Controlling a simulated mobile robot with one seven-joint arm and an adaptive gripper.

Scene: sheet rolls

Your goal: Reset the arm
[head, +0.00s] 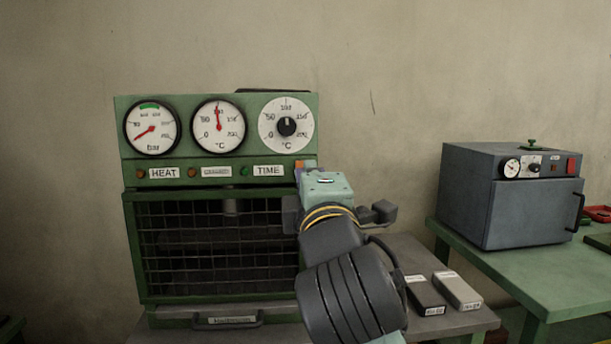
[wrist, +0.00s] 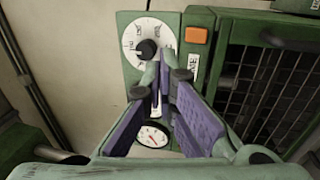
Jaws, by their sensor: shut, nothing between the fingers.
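My gripper (head: 300,178) is in front of the right side of the green press (head: 220,165), by its control panel. In the head view my own wrist hides most of the fingers. In the wrist view my gripper (wrist: 164,74) has its purple-padded fingers converging at the tips, shut and empty. Beyond the tips are the dial with the black knob (wrist: 146,48), the orange square (wrist: 197,35) and a round gauge (wrist: 152,136). Whether the tips touch the panel cannot be told.
The press has a wire mesh guard (head: 215,245) and a drawer handle (head: 228,321) below. Two labelled blocks, dark (head: 425,294) and light grey (head: 457,290), lie right of my arm. A grey oven (head: 520,200) stands on a green table (head: 500,276). Wall space above is clear.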

